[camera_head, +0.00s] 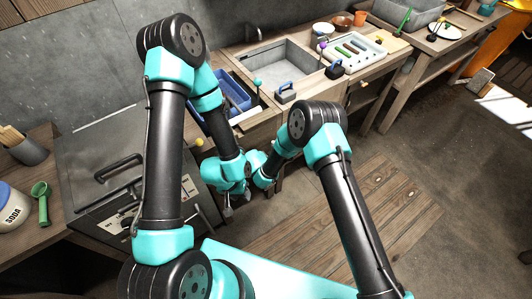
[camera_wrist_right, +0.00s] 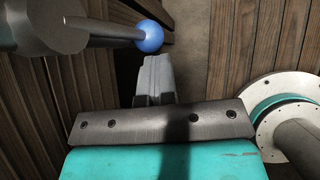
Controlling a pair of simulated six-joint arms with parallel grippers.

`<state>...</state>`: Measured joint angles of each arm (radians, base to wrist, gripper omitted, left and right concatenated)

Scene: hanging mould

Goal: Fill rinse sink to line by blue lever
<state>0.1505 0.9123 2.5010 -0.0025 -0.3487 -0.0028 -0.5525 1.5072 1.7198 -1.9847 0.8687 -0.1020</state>
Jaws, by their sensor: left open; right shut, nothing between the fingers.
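The grey sink basin (camera_head: 284,68) is set in the wooden counter at the back. I can make out neither a fill line nor a water level in it. In the right wrist view, a blue ball knob (camera_wrist_right: 148,37) sits on the end of a dark rod from a grey cylinder. My right gripper (camera_wrist_right: 154,60) is shut and empty, its tips just below the knob in the picture; I cannot tell whether they touch. In the head view, the right gripper is hidden among the arms. My left gripper (camera_head: 236,204) is open and empty, low in front of the counter.
A blue tub (camera_head: 232,92) stands left of the sink. A white tray (camera_head: 350,52) with coloured tools lies to its right. A grey cabinet with a handle (camera_head: 118,166) and a soda jar (camera_head: 14,208) are at left.

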